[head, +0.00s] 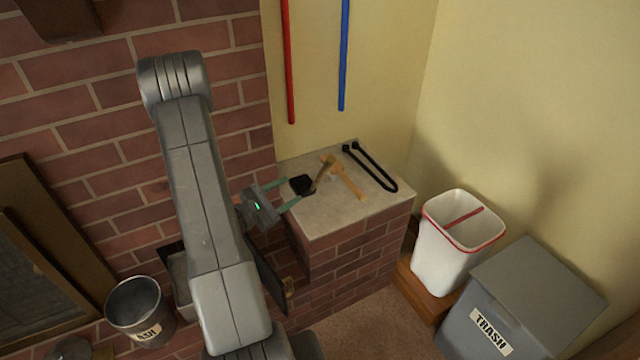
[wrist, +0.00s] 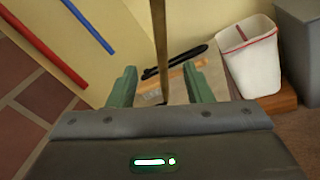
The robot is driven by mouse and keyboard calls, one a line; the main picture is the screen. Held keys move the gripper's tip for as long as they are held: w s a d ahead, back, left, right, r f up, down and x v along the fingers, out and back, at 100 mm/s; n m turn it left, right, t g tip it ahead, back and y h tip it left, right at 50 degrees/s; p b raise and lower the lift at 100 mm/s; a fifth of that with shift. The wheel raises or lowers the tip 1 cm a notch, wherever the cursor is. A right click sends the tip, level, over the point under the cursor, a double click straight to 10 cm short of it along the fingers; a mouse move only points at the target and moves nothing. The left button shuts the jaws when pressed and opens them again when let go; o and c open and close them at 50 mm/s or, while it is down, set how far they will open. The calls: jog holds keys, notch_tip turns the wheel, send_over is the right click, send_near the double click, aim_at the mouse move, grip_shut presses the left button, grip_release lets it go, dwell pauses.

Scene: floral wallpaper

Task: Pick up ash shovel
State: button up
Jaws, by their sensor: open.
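What looks like the ash shovel lies on the stone-topped brick ledge. Its black scoop (head: 301,184) is at the ledge's left side, and a thin brown handle (head: 322,174) rises from beside it. In the wrist view the handle (wrist: 158,35) runs upright down the middle, between the two green fingers in the picture. My gripper (head: 291,193) is open at the ledge's left edge, close to the scoop; its fingers also show in the wrist view (wrist: 160,68). I cannot tell whether the handle is within the jaws or beyond them. My gripper's body hides the scoop in the wrist view.
A wooden tool (head: 347,180) and black tongs (head: 372,167) lie right of the shovel on the ledge (head: 325,218). Red (head: 288,60) and blue (head: 343,55) poles are on the wall above. A white bin (head: 445,255) and grey trash bin (head: 525,295) stand right.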

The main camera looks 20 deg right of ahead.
aim_at(320, 173)
jog(key=p+x, duration=0.1)
jog(key=x, duration=0.5)
jog(key=p+x, duration=0.1)
jog(key=x, duration=0.6)
jog(key=shift+s, duration=0.2)
jog(key=shift+c, duration=0.3)
jog(key=shift+r, duration=0.1)
grip_shut()
